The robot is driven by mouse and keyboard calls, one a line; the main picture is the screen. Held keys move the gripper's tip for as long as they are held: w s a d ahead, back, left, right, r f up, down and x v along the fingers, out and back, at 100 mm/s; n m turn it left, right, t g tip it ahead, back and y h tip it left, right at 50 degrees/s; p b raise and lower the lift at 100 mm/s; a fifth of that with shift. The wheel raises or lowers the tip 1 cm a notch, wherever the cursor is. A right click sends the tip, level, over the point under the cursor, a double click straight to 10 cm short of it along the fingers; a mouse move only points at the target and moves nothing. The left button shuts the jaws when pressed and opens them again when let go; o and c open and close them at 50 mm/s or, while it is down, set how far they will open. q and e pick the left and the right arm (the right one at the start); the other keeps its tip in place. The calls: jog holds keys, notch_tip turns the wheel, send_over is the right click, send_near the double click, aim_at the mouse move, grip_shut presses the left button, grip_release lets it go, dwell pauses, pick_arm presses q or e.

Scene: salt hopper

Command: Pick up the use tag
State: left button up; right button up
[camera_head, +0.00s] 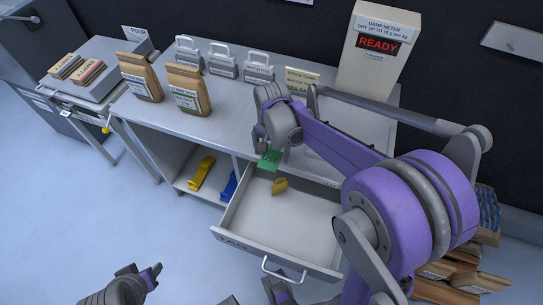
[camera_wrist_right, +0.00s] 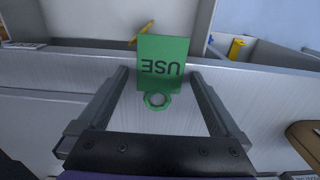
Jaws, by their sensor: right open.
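The green use tag (camera_head: 269,160) is at the front edge of the metal table, above the open drawer, partly behind my right gripper in the head view. In the right wrist view the tag (camera_wrist_right: 162,62) shows the word USE upside down, with a green ring (camera_wrist_right: 157,101) at its near end. My right gripper (camera_head: 277,153) is open, and its two fingers (camera_wrist_right: 160,75) stand either side of the tag without visibly closing on it. My left gripper (camera_head: 152,274) is low at the bottom left, away from the table; its jaw opening is unclear.
Paper bags (camera_head: 188,89), several grey weights (camera_head: 222,62) and a damp meter (camera_head: 376,50) reading READY stand on the table (camera_head: 235,118). Yellow (camera_head: 202,173) and blue (camera_head: 229,186) items lie on the lower shelf.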

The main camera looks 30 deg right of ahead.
jog(key=c, duration=1.3)
